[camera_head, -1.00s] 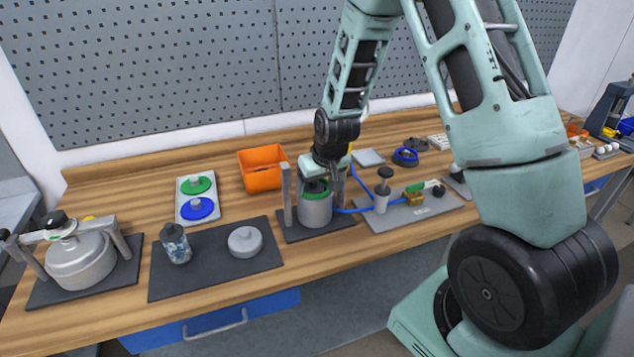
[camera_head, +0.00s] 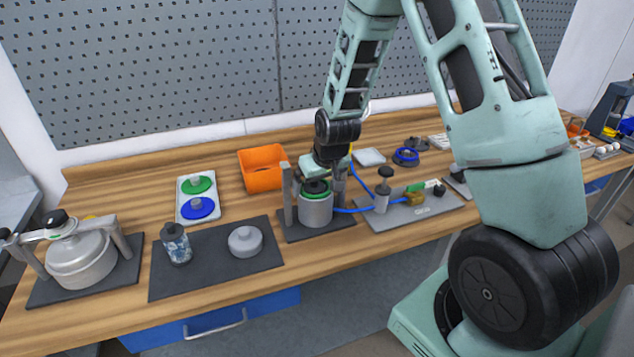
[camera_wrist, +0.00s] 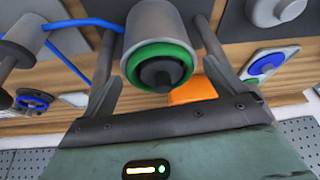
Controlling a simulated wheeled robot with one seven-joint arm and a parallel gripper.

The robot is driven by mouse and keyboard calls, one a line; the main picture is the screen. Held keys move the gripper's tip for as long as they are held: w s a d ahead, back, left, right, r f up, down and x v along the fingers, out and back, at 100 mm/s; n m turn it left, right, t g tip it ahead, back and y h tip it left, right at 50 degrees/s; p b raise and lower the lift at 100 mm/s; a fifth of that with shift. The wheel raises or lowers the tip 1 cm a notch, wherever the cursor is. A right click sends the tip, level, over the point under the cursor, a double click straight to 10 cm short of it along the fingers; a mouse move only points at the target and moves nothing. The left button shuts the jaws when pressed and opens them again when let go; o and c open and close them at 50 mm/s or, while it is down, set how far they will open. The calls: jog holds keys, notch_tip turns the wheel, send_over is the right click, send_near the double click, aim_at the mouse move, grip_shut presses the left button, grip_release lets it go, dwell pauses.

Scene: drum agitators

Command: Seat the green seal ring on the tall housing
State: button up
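The tall housing (camera_head: 316,212) is a grey cylinder standing upright between two posts on a dark base plate. The green seal ring (camera_wrist: 137,57) lies at the housing's top rim, around a dark hub (camera_wrist: 163,75). The ring also shows in the head view as a thin green band. I cannot tell whether it sits fully flush. My gripper (camera_wrist: 161,82) is open, with one finger on each side of the ring and a visible gap to it. In the head view my gripper (camera_head: 325,168) is close to the housing's top and partly hides it.
A blue hose (camera_head: 355,210) runs from the housing to a grey plate with fittings at right. A tray with green and blue discs (camera_head: 198,207), an orange bin (camera_head: 262,168), a dark mat (camera_head: 213,270) and a lidded pot (camera_head: 80,262) are to the left.

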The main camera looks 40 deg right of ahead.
jog(key=shift+w+d+r, duration=0.15)
jog(key=shift+r, duration=0.05)
jog(key=shift+r, duration=0.3)
jog(key=b+v, duration=0.2)
jog(key=v, duration=1.4)
jog(key=shift+s+r+b, duration=0.2)
jog(key=shift+s+b, duration=0.15)
jog(key=shift+s, duration=0.05)
jog(key=s+a+f+n+g+y, duration=0.15)
jog(key=s+a, duration=0.25)
jog(key=a, duration=0.4)
jog(key=s+a+f+n, duration=0.1)
jog(key=s+a+n, duration=0.2)
jog(key=a, duration=0.5)
jog(key=s+a+f+n+g, duration=0.1)
jog(key=s+a, duration=0.3)
jog(key=s, duration=0.4)
jog(key=s+a+f+n+g+b, duration=0.1)
jog(key=s+a+f+n+g, duration=0.1)
jog(key=s+a+n, duration=0.2)
jog(key=s+a, duration=0.1)
jog(key=s, duration=0.2)
jog(key=shift+s+a+f, duration=0.25)
jog(key=shift+s, duration=0.15)
